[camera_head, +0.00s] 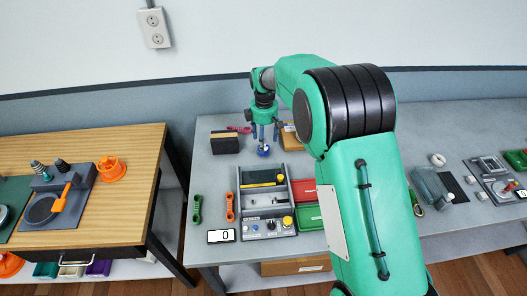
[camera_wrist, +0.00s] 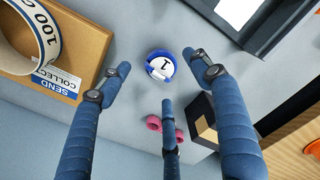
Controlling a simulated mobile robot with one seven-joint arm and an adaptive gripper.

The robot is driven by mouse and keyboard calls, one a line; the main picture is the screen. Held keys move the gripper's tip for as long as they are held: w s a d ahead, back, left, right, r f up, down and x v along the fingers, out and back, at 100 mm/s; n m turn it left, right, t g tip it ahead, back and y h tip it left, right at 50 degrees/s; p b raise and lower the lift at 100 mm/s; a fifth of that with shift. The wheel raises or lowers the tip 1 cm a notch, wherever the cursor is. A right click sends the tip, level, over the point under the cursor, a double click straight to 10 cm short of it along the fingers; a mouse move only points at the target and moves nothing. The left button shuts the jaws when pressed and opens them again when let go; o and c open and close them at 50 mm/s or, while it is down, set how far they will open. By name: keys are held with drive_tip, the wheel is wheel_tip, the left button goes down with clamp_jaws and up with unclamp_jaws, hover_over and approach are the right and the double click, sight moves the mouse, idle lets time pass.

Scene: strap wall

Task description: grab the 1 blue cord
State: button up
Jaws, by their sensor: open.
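The blue cord (camera_wrist: 153,58) shows as a small round blue coil with a white face marked "1", lying on the grey table in the wrist view. In the head view it is a small blue and white spot (camera_head: 263,151) below my gripper. My gripper (camera_wrist: 159,78) has three blue fingers, spread open and empty. In the wrist view the coil appears between the two side fingertips, just beyond the third; I see no finger closed on it. In the head view my gripper (camera_head: 265,134) points down at the back of the table.
A cardboard box (camera_wrist: 88,38) with a white roll stands left of the coil in the wrist view. A pink item (camera_wrist: 153,123) and a black box (camera_wrist: 203,112) lie near the fingers. A grey tray unit (camera_head: 265,200) stands in front in the head view.

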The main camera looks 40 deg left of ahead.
drive_tip(key=shift+s+f+b, duration=0.1)
drive_tip(key=shift+f+b, duration=0.8)
drive_tip(key=shift+f, duration=1.65)
drive_tip(key=shift+c, duration=0.3)
drive_tip(key=c, duration=1.2)
